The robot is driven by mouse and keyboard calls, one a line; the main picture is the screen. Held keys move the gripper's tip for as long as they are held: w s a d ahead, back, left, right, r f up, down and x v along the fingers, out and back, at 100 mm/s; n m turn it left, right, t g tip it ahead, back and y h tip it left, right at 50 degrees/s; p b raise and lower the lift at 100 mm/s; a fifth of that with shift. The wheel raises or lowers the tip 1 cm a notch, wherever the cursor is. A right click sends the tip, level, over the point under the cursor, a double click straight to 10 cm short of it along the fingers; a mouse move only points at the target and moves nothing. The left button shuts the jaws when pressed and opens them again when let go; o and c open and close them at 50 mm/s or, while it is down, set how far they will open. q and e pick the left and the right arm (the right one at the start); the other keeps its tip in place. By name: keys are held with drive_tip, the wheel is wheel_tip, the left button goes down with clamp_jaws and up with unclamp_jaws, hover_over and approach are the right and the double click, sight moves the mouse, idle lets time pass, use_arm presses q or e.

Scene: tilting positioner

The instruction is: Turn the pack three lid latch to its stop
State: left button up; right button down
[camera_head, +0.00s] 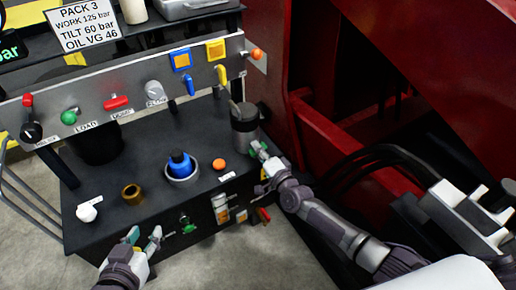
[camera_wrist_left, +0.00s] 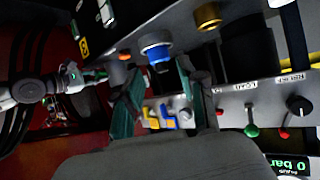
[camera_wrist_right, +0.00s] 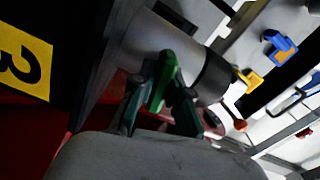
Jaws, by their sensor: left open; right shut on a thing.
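The pack three (camera_head: 150,170) is a dark bench with a panel; its sign (camera_head: 85,25) reads PACK 3. A grey canister (camera_head: 244,130) with a dark lid band stands at its right end; it fills the upper middle of the right wrist view (camera_wrist_right: 150,42).
The bench holds a blue cap in a white ring (camera_head: 181,168), a brass fitting (camera_head: 132,194), a white knob (camera_head: 87,212) and an orange knob (camera_head: 219,164). Levers line the panel (camera_head: 135,90) behind. A red machine frame (camera_head: 335,145) and black hoses crowd the right.

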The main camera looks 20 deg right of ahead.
drive_tip(key=n+p, duration=0.1)
drive_tip(key=n, duration=0.4)
drive_tip(key=shift+n+p, duration=0.3)
drive_tip(key=n+p, duration=0.1)
drive_tip(key=n, duration=0.4)
drive_tip(key=shift+n+p, duration=0.3)
drive_tip(key=shift+n, duration=0.3)
use_arm(q)
drive_tip(key=s+a+f+g+y, duration=0.1)
drive_tip(key=s+a+f+g, duration=0.1)
drive_tip(key=s+g, duration=0.2)
drive_tip(key=s+a+f+g+y, duration=0.1)
drive_tip(key=s+a+f+g, duration=0.1)
drive_tip(key=s, duration=0.6)
drive_tip(key=shift+s+a+f+g, duration=0.15)
drive_tip(key=shift+s+f+g, duration=0.15)
drive_tip(key=shift+f+g, duration=0.7)
use_arm(e)
drive_tip(key=shift+n, duration=1.6)
use_arm(q)
drive_tip(key=shift+r, duration=0.2)
use_arm(e)
drive_tip(key=c, duration=1.1)
unclamp_jaws()
drive_tip(key=shift+c, duration=0.2)
drive_tip(key=v, duration=1.2)
